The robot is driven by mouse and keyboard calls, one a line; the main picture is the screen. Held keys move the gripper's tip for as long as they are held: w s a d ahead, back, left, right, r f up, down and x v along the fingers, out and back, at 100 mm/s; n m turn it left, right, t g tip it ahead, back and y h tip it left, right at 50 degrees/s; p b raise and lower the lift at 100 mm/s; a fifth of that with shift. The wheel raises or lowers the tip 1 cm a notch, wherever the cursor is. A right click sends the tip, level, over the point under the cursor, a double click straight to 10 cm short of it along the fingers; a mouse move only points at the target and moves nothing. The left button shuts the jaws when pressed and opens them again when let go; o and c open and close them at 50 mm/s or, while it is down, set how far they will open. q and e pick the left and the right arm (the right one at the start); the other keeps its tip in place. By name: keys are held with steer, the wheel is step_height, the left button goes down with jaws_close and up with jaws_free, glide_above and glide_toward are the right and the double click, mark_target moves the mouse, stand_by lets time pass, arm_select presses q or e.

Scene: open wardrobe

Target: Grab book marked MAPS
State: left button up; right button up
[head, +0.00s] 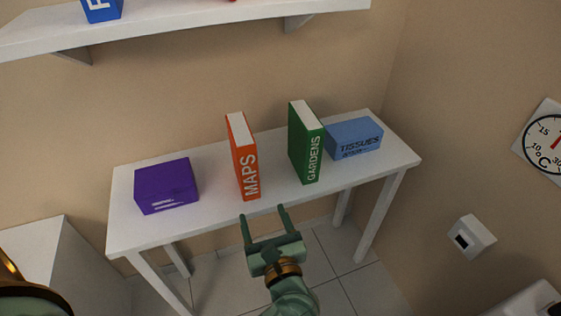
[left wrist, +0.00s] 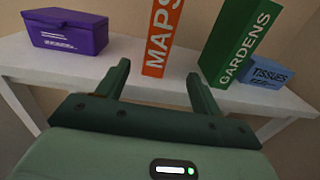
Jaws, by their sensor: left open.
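The orange book marked MAPS (head: 244,162) stands upright on a white table (head: 222,172), its lettered spine facing the front. It also shows in the left wrist view (left wrist: 162,38), where its top is cut off by the frame. My left gripper (head: 263,212) is open and empty in front of the table's front edge, a little to the right of the MAPS book and apart from it. In the left wrist view its fingers (left wrist: 160,80) point toward the table, with the lower part of the MAPS spine showing between and beyond them. My right gripper is not in view.
A green book marked GARDENS (head: 306,145) stands to the right of MAPS, with a gap between. A blue TISSUES box (head: 354,139) is right of it. A purple box (head: 166,185) is on the left. A white shelf (head: 200,16) hangs above.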

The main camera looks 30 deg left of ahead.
mark_target(252, 183)
arm_select(q)
steer(key=b+x, duration=0.1)
steer(key=x, duration=0.9)
steer(key=shift+a+b, duration=0.15)
steer(key=shift+b, duration=0.2)
steer(key=b+x, duration=0.1)
steer(key=x, duration=0.4)
steer(key=shift+w+a+f+b, duration=0.1)
steer(key=shift+a+f+b, duration=0.05)
steer(key=shift+b, duration=0.25)
steer(key=shift+w+a, duration=0.1)
steer(key=shift+a, duration=0.05)
steer(key=c, duration=1.4)
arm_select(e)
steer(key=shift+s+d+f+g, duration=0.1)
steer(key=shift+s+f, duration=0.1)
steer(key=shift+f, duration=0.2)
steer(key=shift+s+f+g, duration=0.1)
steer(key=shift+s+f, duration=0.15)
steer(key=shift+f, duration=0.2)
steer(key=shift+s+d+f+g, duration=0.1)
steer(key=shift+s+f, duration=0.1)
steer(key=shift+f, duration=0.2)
